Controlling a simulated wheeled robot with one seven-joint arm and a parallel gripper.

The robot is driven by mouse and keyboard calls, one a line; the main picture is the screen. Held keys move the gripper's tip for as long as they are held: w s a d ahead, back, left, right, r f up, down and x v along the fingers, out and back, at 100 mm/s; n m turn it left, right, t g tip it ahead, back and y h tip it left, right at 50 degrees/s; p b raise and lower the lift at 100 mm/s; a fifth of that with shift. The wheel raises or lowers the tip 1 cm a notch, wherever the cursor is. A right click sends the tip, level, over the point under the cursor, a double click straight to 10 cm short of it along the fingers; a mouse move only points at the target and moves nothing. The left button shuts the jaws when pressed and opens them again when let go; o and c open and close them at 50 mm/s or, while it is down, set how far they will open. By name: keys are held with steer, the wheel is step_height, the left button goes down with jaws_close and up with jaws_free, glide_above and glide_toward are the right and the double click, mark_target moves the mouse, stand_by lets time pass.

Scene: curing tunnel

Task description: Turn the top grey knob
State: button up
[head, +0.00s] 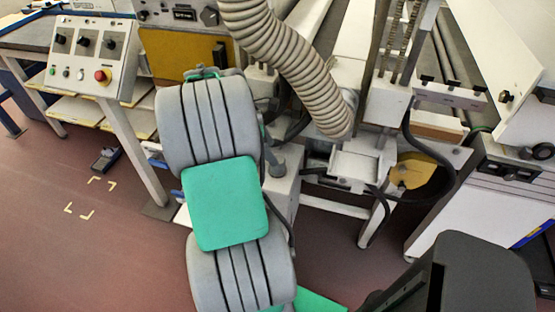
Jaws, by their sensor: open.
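I cannot pick out a knob that is clearly grey. A dark knob (210,16) sits on the grey control box at the top, above a yellow panel. The sloped control panel (92,55) at the upper left carries dark rotary knobs, one of them here (61,39), in a row above small buttons and a red button. On the right machine, more dark knobs (543,151) show on its front. My arm, grey with green covers, rises through the middle, left of centre. My gripper does not show; the arm's far end near the yellow panel hides what is behind it.
A ribbed beige hose (290,65) hangs from the top centre onto the machine. The sloped panel's leg (135,150) stands on the floor. Black cables (440,165) loop at the right. The reddish floor (80,250) is mostly clear at the lower left, with a small pedal (106,160).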

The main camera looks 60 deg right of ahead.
mark_target(278, 158)
steer(key=x, duration=0.6)
steer(key=shift+f, duration=0.2)
steer(key=shift+c, duration=0.3)
steer(key=c, duration=1.2)
steer(key=shift+d, duration=0.2)
steer(key=shift+c, duration=0.5)
steer(key=shift+a+r, duration=0.1)
steer(key=shift+a, duration=0.05)
steer(key=shift+r+m+p, duration=0.1)
steer(key=shift+m+p, duration=0.2)
steer(key=shift+p, duration=0.05)
